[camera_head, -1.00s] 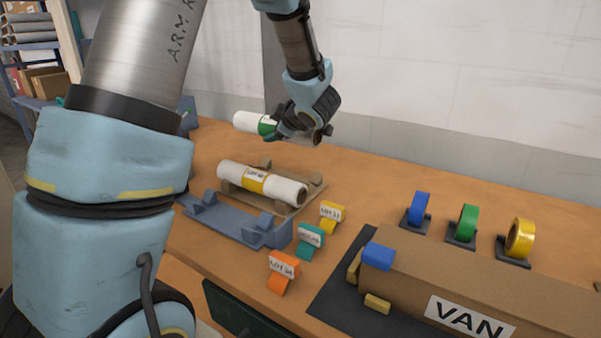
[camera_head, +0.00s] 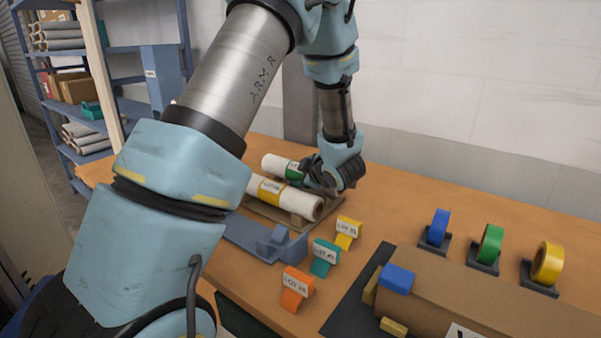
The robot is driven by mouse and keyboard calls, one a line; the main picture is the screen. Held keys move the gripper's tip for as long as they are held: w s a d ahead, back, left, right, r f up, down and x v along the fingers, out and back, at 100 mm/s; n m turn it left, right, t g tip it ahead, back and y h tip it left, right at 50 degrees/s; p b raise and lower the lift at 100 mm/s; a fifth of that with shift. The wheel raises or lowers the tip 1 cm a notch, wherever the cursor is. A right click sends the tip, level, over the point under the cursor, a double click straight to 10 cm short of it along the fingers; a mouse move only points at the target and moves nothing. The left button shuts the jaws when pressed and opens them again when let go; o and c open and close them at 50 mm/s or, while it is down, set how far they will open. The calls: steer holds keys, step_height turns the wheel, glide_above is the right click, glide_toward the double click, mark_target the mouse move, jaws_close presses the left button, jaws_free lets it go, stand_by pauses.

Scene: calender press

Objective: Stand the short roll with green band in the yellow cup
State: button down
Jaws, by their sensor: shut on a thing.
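The white roll with a green band (camera_head: 275,163) lies nearly level just behind the roll with a yellow band (camera_head: 270,190). My gripper (camera_head: 318,174) is shut on it at its right part, just right of the green band. The gripper hides the roll's right end. I cannot tell whether the held roll touches the wooden cradle (camera_head: 257,213) or hangs above it. The yellow-banded roll lies on that cradle. I see no yellow cup in this view; a yellow LOT block (camera_head: 348,233) stands on the bench.
A blue-grey bracket (camera_head: 262,240), a teal LOT block (camera_head: 324,258) and an orange LOT block (camera_head: 296,287) stand in front. A long cardboard box (camera_head: 470,295) fills the right front. Tape rolls (camera_head: 490,244) stand behind it. A shelf (camera_head: 118,107) is at left. Bench right of my gripper is clear.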

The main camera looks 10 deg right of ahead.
steer(key=shift+f+b, duration=0.5)
jaws_free()
steer(key=shift+r+p, duration=0.55)
steer(key=b+v, duration=0.1)
steer(key=v, duration=1.1)
steer(key=shift+b, duration=0.4)
steer(key=shift+a, duration=0.15)
